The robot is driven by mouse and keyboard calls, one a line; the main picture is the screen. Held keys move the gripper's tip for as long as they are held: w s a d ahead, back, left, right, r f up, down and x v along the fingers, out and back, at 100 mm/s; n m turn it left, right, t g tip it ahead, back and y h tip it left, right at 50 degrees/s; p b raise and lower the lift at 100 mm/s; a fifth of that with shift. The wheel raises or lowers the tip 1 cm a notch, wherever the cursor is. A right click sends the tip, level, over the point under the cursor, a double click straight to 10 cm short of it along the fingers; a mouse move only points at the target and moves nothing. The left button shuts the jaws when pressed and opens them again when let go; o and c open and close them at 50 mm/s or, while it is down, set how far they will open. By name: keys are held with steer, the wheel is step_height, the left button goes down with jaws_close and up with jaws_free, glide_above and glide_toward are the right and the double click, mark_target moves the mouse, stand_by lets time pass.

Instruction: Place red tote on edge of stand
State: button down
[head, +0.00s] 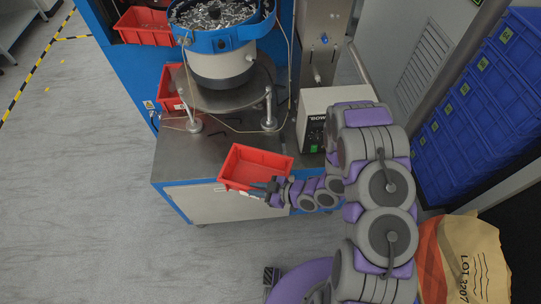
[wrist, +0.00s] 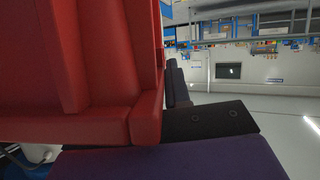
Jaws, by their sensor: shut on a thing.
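A red tote (head: 262,158) is upright at the front right edge of the metal-topped stand (head: 190,155) in the head view, its near end reaching past the edge. I cannot tell whether it rests on the top or hangs just above it. My gripper (head: 262,188) is shut on the tote's near side. In the wrist view the red tote (wrist: 100,60) fills the left half, close to a dark finger (wrist: 215,122). The tote looks empty; its underside is hidden.
A bowl feeder (head: 222,60) with metal parts stands on the stand's back half. Other red totes sit behind it (head: 168,88) and at the upper left (head: 145,26). A white control box (head: 312,115) is right of the tote. Blue crates (head: 480,100) are stacked at right.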

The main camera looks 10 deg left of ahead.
steer(key=shift+w+a+f, duration=0.1)
steer(key=shift+w+a, duration=0.1)
steer(key=shift+w, duration=0.05)
steer(key=b, duration=0.2)
glide_above(236, 160)
steer(key=d, duration=0.4)
steer(key=shift+s+a+f, duration=0.1)
steer(key=shift+s+f, duration=0.25)
steer(key=shift+f, duration=0.3)
steer(key=shift+w+a+f, duration=0.1)
steer(key=shift+a, duration=0.2)
steer(key=shift+a+f, duration=0.2)
steer(key=shift+f, duration=0.05)
step_height(236, 160, down, 3)
steer(key=shift+d+b, duration=0.15)
steer(key=shift+b, duration=0.25)
steer(key=shift+d+r, duration=0.1)
steer(key=shift+d, duration=0.2)
steer(key=c, duration=1.1)
jaws_free()
steer(key=shift+a+f, duration=0.2)
steer(key=shift+a, duration=0.15)
steer(key=shift+d, duration=0.15)
